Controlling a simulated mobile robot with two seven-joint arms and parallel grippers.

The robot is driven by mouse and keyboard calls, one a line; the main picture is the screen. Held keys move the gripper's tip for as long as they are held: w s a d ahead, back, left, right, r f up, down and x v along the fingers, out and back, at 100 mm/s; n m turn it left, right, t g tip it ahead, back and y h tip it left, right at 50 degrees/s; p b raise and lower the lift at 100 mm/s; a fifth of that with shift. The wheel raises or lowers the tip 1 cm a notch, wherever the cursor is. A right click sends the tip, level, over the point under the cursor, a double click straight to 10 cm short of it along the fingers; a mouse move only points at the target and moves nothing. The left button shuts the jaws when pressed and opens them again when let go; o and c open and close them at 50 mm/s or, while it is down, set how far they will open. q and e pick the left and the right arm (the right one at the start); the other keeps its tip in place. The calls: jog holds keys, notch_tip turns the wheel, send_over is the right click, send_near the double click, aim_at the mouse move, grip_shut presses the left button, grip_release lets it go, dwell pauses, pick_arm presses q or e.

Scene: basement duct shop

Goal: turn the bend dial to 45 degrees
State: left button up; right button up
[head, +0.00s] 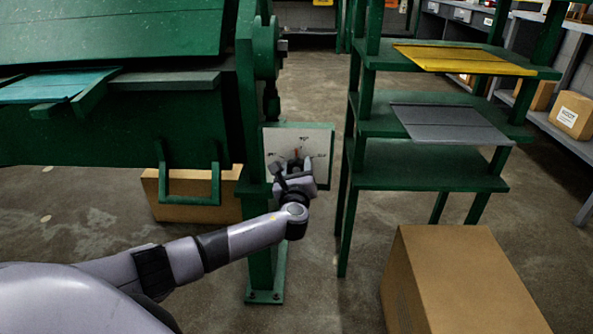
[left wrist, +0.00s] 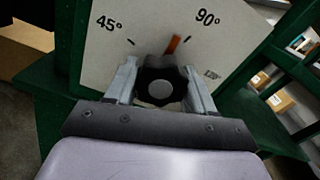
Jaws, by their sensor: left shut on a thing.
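The bend dial is a black lobed knob (left wrist: 160,88) on a white plate (left wrist: 225,25) marked 45° at left and 90° at right in the left wrist view. Its orange pointer (left wrist: 173,44) lies between the two marks, nearer the 90° tick. My left gripper (left wrist: 160,84) has one finger on each side of the knob and is shut on it. In the head view the plate (head: 322,136) is on the green machine's side post, and my left gripper (head: 294,166) covers most of the knob. My right gripper is not in view.
The green bending machine (head: 110,120) fills the left. A green shelf rack (head: 430,165) holding a yellow sheet (head: 465,60) and a grey sheet (head: 449,124) stands right of the dial. A cardboard box (head: 460,280) stands front right. Bare floor lies between post and rack.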

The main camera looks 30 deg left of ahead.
pick_arm(q)
jog(key=n+b, duration=0.1)
jog(key=n, duration=0.2)
jog(key=shift+f, duration=0.2)
jog(key=shift+n+b, duration=0.35)
jog(key=shift+n, duration=0.55)
jog(key=shift+d+n, duration=0.1)
jog(key=shift+n, duration=0.4)
jog(key=n+b, duration=0.1)
jog(key=n, duration=0.1)
jog(key=shift+n+b, duration=0.3)
jog(key=shift+b, duration=0.1)
jog(key=n+b, duration=0.1)
jog(key=n, duration=0.2)
jog(key=shift+b, duration=0.35)
jog(key=shift+r+n+b, duration=0.1)
jog(key=shift+n+b, duration=0.2)
jog(key=shift+n, duration=0.6)
jog(key=shift+r+n+b, duration=0.1)
jog(key=shift+n+b, duration=0.25)
jog(key=shift+n, duration=0.35)
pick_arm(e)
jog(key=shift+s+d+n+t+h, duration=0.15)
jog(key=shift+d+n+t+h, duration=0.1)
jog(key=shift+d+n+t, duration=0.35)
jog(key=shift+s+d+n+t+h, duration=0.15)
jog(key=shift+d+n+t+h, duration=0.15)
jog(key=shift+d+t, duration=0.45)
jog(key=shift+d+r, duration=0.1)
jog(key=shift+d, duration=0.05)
